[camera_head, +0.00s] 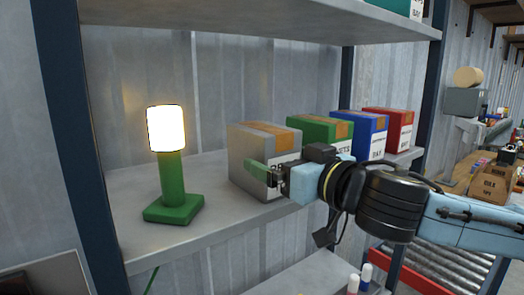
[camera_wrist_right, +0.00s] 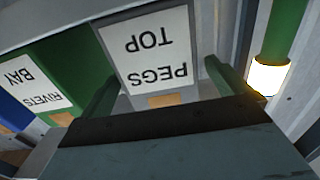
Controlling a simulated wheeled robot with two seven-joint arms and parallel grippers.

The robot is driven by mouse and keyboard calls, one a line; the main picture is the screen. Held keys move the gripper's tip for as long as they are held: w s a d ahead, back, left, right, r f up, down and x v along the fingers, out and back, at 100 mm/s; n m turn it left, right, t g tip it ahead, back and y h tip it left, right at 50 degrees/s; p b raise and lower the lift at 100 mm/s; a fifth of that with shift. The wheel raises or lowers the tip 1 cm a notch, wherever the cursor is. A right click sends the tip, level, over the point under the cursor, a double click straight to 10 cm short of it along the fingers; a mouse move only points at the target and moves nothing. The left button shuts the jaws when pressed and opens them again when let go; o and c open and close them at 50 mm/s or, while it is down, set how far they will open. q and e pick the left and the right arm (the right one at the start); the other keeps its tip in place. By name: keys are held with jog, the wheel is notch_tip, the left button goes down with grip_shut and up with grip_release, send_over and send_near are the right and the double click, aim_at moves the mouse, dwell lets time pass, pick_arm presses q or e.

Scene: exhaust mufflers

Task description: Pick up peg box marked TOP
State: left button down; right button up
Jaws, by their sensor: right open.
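The grey peg box (camera_head: 251,143) stands on the shelf, left of the other boxes, with brown tape on its lid. In the right wrist view its white label (camera_wrist_right: 152,48) reads PEGS TOP upside down. My right gripper (camera_head: 264,176) is open, with its green fingers at the front of the peg box. In the right wrist view the fingers lie to either side of the label. I cannot tell whether they touch the box. The arm hides part of the box's front in the head view. My left gripper is not in view.
A lit lamp with a green base (camera_head: 174,211) stands left of the peg box. A green box (camera_head: 318,129), a blue box (camera_head: 362,128) and a red box (camera_head: 391,124) stand to its right. An upper shelf (camera_head: 250,18) hangs above. The shelf's front edge is clear near the lamp.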

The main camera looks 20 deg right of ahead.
jog(key=p+x, duration=0.2)
jog(key=x, duration=0.2)
jog(key=shift+r, duration=0.1)
jog(key=shift+w+a, duration=0.2)
jog(key=shift+w, duration=0.4)
jog(key=shift+s+d, duration=0.1)
jog(key=shift+c, duration=0.9)
jog(key=c, duration=1.4)
